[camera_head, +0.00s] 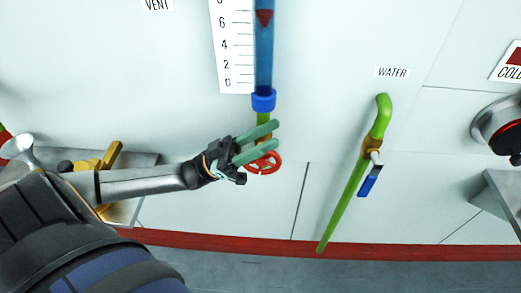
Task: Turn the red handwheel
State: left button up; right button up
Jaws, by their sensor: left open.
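The red handwheel (265,167) sits low on the wall at the bottom of a vertical pipe with a blue collar. My left gripper (268,137) comes in from the left with its green fingers spread apart. The fingers are over the short green pipe section and the upper part of the wheel. The upper left of the wheel is partly hidden by the lower finger. I cannot tell whether the fingers touch the wheel. My right gripper is out of view.
A blue sight tube (264,55) with a red marker stands above the wheel beside a white scale (233,50). A green water pipe (343,205) with a blue lever (370,181) is to the right. A grey shelf with yellow parts (112,155) is at left. The wall between wheel and water pipe is clear.

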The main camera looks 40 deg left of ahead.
pick_arm(q)
jog(key=s+d+r+p, duration=0.3)
jog(key=s+d+r, duration=0.4)
jog(key=s+r, duration=0.3)
jog(key=shift+s+d, duration=0.15)
jog(key=shift+s, duration=0.85)
jog(key=shift+f, duration=0.1)
jog(key=w+a+f+n+t+y+p, duration=0.1)
jog(key=w+f+n+y, duration=0.25)
jog(key=f+y, duration=0.55)
jog(key=w+f+n+t+y, duration=0.1)
jog(key=w+f+n+y, duration=0.3)
jog(key=f, duration=0.8)
jog(key=s+f+n+g+y, duration=0.1)
jog(key=s+f+g+y, duration=0.1)
jog(key=f, duration=0.7)
jog(key=s+f+n+g+y, duration=0.1)
jog(key=f+g+y, duration=0.3)
jog(key=f, duration=0.5)
jog(key=shift+s+f+y+p, duration=0.3)
jog(key=shift+s+f, duration=0.1)
jog(key=shift+s, duration=0.3)
